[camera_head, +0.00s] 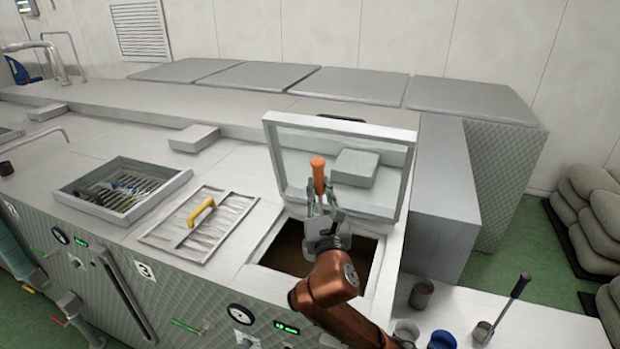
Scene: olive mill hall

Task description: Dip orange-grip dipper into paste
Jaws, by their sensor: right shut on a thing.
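The dipper's orange grip (318,172) stands upright in front of the raised hatch lid. My right gripper (322,204) is shut on the dipper just below the orange part, over the open hatch. The dipper's lower part is hidden behind my gripper and arm, so I cannot tell whether it touches the paste. Brown paste (284,252) shows inside the hatch opening, partly covered by my arm. My left gripper is not in view.
The raised lid (402,160) stands behind my gripper. A slatted cover with a yellow handle (201,212) lies left of the hatch, beside a tray of tools (165,186). Cups (421,294), a blue cup (441,341) and a long-handled scoop (507,300) stand at lower right.

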